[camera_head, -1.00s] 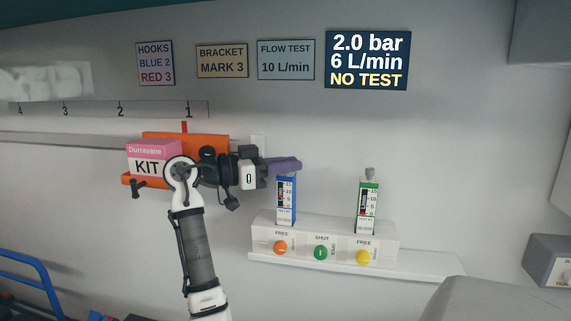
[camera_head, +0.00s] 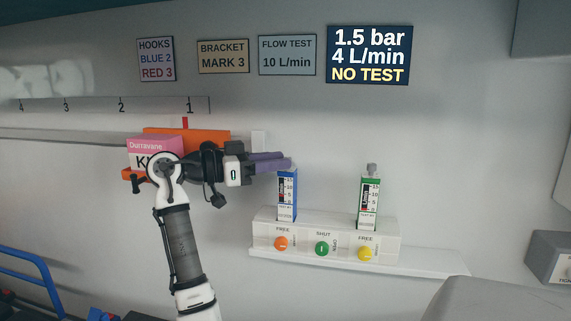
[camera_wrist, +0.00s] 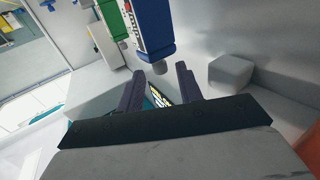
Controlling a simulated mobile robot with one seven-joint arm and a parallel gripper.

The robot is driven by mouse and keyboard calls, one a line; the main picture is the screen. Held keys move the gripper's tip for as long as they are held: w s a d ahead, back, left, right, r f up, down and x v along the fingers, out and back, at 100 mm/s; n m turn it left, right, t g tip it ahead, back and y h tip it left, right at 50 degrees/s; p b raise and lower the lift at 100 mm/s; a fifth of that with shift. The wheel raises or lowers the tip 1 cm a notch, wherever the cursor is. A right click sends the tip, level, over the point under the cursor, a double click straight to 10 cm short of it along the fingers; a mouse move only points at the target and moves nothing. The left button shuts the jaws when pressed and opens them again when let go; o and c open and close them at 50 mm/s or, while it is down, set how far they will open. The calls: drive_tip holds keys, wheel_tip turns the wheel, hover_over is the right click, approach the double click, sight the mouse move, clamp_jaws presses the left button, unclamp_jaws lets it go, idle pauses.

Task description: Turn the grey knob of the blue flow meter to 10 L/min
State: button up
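The blue flow meter (camera_head: 288,196) stands upright on a white manifold, its scale facing out. Its grey knob shows in the wrist view (camera_wrist: 160,67), under the blue body (camera_wrist: 155,30); in the head view my fingers hide it. My gripper (camera_head: 278,161) is at the top of the blue meter, its purple-grey fingers pointing right. In the wrist view the fingers (camera_wrist: 160,76) are apart, with the knob in line with the gap near their tips. No contact is visible. The wall display (camera_head: 368,55) reads 1.5 bar, 4 L/min, NO TEST.
A green flow meter (camera_head: 369,203) with a grey knob stands to the right. The manifold (camera_head: 300,232) carries orange, green and yellow valve knobs. A pink KIT box (camera_head: 145,148) sits on an orange bracket behind my arm. A sign (camera_head: 287,55) reads FLOW TEST 10 L/min.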

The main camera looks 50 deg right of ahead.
drive_tip(key=b+v, duration=0.1)
drive_tip(key=v, duration=0.3)
drive_tip(key=shift+w+a, duration=0.15)
drive_tip(key=shift+a, duration=0.1)
drive_tip(key=shift+s+a+n+t+h+p, duration=1.2)
drive_tip(key=shift+a+n+t+p, duration=1.1)
drive_tip(key=shift+a+t, duration=0.95)
drive_tip(key=d+p, duration=0.1)
drive_tip(key=d, duration=0.3)
drive_tip(key=s+d+p, duration=0.1)
drive_tip(key=d, duration=0.3)
drive_tip(key=d+p, duration=0.2)
drive_tip(key=d, duration=0.2)
drive_tip(key=shift+s+r, duration=0.1)
drive_tip(key=shift+s, duration=0.1)
drive_tip(key=shift+s+d, duration=0.1)
drive_tip(key=shift+d, duration=0.5)
